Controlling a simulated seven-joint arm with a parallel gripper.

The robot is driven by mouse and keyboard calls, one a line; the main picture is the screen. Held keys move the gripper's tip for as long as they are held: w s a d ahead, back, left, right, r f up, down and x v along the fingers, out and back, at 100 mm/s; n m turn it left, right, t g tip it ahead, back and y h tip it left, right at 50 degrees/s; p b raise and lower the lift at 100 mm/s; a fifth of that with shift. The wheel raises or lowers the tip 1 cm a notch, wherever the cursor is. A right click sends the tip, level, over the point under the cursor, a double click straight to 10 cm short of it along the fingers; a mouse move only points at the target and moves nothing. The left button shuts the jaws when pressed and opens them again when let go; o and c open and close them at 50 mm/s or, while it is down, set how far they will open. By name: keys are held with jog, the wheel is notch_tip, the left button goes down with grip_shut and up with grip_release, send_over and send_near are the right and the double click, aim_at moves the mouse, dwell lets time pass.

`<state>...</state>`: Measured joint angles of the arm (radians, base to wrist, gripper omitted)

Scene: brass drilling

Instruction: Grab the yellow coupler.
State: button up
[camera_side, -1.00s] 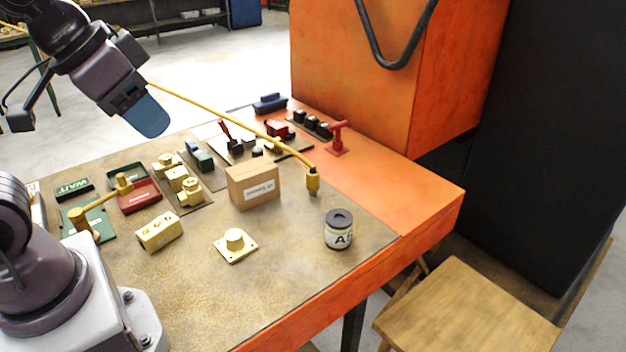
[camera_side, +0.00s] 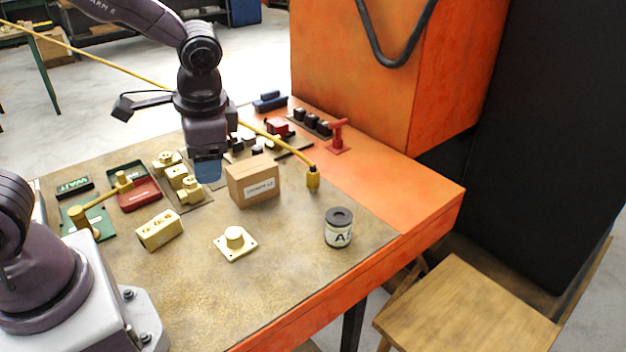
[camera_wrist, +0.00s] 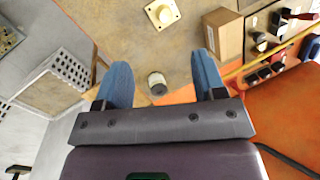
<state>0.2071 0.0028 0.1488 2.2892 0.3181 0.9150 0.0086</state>
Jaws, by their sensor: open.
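The yellow coupler (camera_side: 313,178) hangs upright at the end of a yellow hose (camera_side: 268,134), right of the cardboard box in the side view. I cannot make it out in the wrist view; the hose (camera_wrist: 240,71) runs behind the right finger there. My gripper (camera_side: 208,170) is open, its blue fingers pointing down, left of the coupler and box and apart from the coupler. In the wrist view my gripper (camera_wrist: 160,60) shows nothing held between its fingers.
The cardboard box (camera_side: 252,184) stands between my gripper and the coupler in the side view. A labelled jar (camera_side: 338,230) and a yellow flanged block (camera_side: 235,243) stand nearer the front. Levers and a red clamp (camera_side: 338,138) are behind.

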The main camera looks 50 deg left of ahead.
jog(key=w+a+f+m+g+y, duration=0.1)
jog(key=w+a+f+m+y, duration=0.45)
jog(key=w+f, duration=0.2)
jog(key=m+t+y, duration=0.5)
jog(key=m+t, duration=0.8)
jog(key=m, duration=0.5)
send_over(314, 168)
jog(key=v, duration=0.4)
notch_tip(314, 168, down, 7)
notch_tip(314, 168, down, 7)
jog(key=shift+s+r, duration=0.1)
jog(key=shift+s, duration=0.05)
jog(key=x, duration=0.5)
jog(key=shift+r, duration=0.1)
jog(key=c, duration=1)
